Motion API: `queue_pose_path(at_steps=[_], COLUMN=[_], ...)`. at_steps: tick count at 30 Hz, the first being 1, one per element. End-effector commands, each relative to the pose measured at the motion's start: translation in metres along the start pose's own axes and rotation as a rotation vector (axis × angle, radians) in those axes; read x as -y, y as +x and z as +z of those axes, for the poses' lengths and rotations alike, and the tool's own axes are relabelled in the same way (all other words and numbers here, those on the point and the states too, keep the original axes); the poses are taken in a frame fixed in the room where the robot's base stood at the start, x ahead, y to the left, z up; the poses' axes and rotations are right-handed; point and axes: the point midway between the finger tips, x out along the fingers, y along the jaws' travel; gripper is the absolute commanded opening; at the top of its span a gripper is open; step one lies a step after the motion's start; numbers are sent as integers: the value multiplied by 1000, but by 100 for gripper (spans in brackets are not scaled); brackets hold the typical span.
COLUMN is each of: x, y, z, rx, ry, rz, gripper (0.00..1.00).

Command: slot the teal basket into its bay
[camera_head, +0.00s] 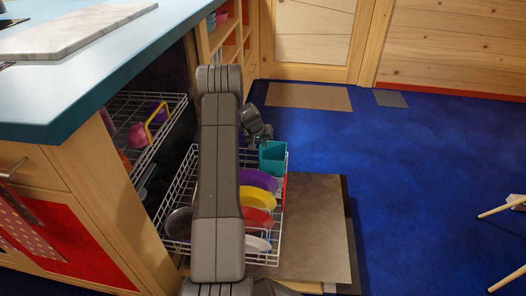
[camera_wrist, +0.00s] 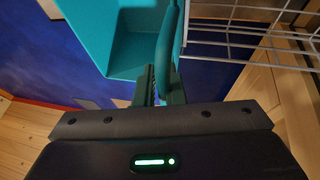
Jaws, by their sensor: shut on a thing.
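The teal basket (camera_head: 273,155) is an open box at the far right corner of the lower wire rack (camera_head: 286,215) in the head view. In the wrist view the basket (camera_wrist: 112,42) fills the upper left, beside the white wires of the rack. In the head view my gripper (camera_head: 262,138) is partly hidden by my arm. The basket seems to overlap the rack's corner; I cannot tell whether it rests there. Its bay cannot be made out clearly.
The lower rack, pulled out of the dishwasher, holds a purple plate (camera_head: 259,180), a yellow plate (camera_head: 257,199), a red plate (camera_head: 258,220) and a dark pan (camera_head: 179,223). The upper rack (camera_head: 128,108) holds cups. The open door (camera_head: 312,230) lies right of the rack, with clear blue floor beyond.

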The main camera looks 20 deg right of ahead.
Motion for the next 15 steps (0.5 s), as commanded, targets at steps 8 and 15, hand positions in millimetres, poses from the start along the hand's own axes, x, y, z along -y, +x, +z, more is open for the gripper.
queue_pose_path(at_steps=[8, 15], x=[6, 6], y=[24, 27], z=[10, 11], rx=[0, 0], ry=[0, -1], rz=[0, 0], gripper=[0, 0])
